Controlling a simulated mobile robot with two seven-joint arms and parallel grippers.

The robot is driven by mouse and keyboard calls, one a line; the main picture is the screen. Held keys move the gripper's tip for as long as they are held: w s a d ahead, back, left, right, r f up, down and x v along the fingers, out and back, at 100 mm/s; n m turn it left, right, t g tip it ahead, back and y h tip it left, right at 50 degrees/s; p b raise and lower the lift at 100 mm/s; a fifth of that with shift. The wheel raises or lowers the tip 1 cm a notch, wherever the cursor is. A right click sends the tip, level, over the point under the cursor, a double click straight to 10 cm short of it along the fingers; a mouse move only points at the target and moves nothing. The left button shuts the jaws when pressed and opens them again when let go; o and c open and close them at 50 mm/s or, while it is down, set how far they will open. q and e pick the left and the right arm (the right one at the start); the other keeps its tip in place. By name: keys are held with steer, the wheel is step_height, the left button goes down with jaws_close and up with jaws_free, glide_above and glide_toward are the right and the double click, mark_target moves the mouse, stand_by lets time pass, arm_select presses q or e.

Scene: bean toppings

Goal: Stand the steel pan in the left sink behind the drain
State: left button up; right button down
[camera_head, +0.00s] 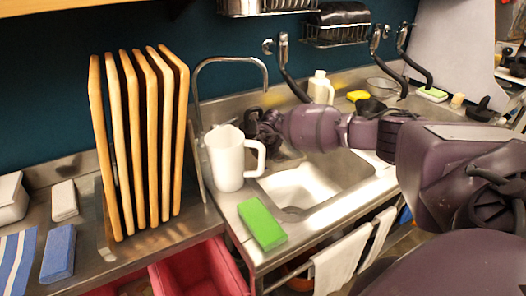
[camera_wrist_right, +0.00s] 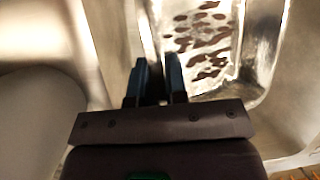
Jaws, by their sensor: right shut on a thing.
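My right gripper (camera_head: 262,136) reaches over the sink's back left corner, behind the white pitcher. In the right wrist view its two fingers (camera_wrist_right: 159,82) are shut on the thin wall of the steel pan (camera_wrist_right: 243,50). Brown bean-like spots show on the pan's floor. In the head view the pan is mostly hidden by my arm and the pitcher; I cannot tell if it touches the sink. My left gripper is not in view.
The white pitcher (camera_head: 228,160) stands close left of my right gripper. A green sponge (camera_head: 262,224) lies on the sink's front left edge. A faucet (camera_head: 232,60) arches behind. Several wooden boards (camera_head: 116,150) stand upright at left. A cloth (camera_head: 340,262) hangs in front.

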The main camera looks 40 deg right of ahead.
steer(key=d+f+b, duration=0.1)
steer(key=f+b, duration=0.1)
steer(key=f, duration=0.2)
steer(key=d+f+b, duration=0.1)
steer(key=f+b, duration=0.2)
steer(key=f, duration=0.2)
steer(key=d+f+b, duration=0.1)
steer(key=f+b, duration=0.2)
steer(key=f, duration=0.2)
steer(key=shift+s+d+f, duration=0.2)
steer(key=shift+s, duration=0.05)
steer(key=shift+s+d+f+b, duration=0.1)
steer(key=shift+d+f+b, duration=0.75)
steer(key=shift+f+b, duration=0.05)
steer(key=shift+f, duration=0.9)
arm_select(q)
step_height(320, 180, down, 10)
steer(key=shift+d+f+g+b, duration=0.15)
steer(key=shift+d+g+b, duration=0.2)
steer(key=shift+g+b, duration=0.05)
arm_select(e)
steer(key=shift+f, duration=0.6)
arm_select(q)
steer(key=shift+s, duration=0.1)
